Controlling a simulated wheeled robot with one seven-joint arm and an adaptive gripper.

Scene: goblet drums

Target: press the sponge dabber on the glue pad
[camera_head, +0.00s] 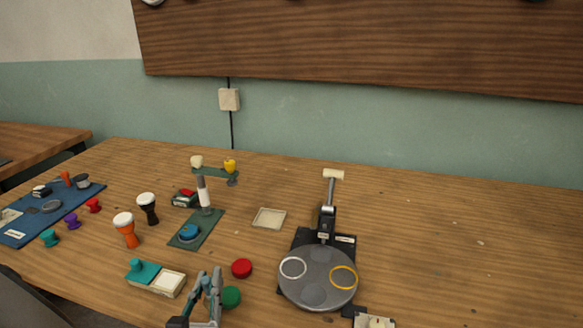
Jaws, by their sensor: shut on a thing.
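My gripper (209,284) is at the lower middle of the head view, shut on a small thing. Its fingers largely hide that thing; it appears to be the sponge dabber, but its sponge end cannot be made out. A cream tray with a pale pad, which looks like the glue pad (171,284), lies on the table left of my gripper. A teal block with a small knob (143,271) sits at the tray's left end. A gap shows between my gripper and the pad; its height above the table is hard to tell.
A green disc (231,297) is close beside my gripper on the right, with a red disc (242,268) behind it. A grey turntable (319,295) stands farther right. Two goblet drums (127,230) and a stand on a green mat (210,232) are behind. The table's far right is clear.

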